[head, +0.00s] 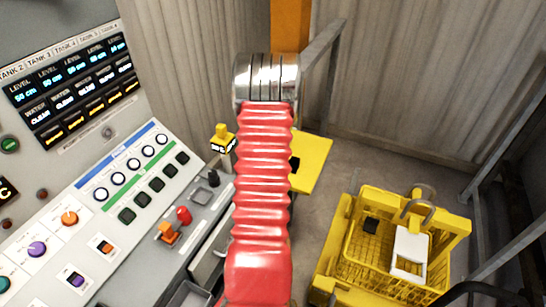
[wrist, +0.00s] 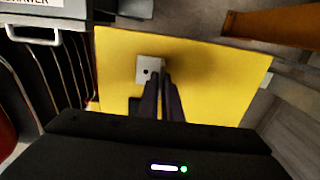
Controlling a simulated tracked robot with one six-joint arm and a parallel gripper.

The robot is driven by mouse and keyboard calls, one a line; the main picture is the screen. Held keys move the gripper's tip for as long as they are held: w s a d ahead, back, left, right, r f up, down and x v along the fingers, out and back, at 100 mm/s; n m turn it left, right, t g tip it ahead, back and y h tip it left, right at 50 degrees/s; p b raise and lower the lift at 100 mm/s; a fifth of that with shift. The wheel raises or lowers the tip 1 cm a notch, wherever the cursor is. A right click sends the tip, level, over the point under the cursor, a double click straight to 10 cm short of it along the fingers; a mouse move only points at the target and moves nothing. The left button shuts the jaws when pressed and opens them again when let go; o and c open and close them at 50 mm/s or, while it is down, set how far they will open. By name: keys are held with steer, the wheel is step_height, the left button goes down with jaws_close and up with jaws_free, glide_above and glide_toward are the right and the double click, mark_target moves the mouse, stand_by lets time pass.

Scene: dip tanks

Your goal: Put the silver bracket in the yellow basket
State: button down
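The silver bracket (wrist: 150,70) shows in the wrist view as a small pale metal plate with a dark hole, over a flat yellow surface (wrist: 215,70). My gripper (wrist: 161,78) points at it, with its two dark fingers close together and their tips overlapping the bracket's lower right edge. I cannot tell whether the fingers are clamped on it. In the head view my red-sleeved arm hides the gripper and the bracket. The yellow basket (head: 345,265) stands on the lower right of the head view.
A control panel (head: 130,190) with buttons and knobs fills the left. The yellow surface (head: 316,160) also shows right of my arm. Grey rails (head: 500,130) stand at the right. Wire racks (wrist: 62,75) and a drawer handle (wrist: 35,35) are left in the wrist view.

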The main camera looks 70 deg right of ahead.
steer(key=shift+r, duration=0.15)
step_height(320, 180, up, 10)
steer(key=shift+f, duration=0.15)
stand_by(0.5)
stand_by(0.4)
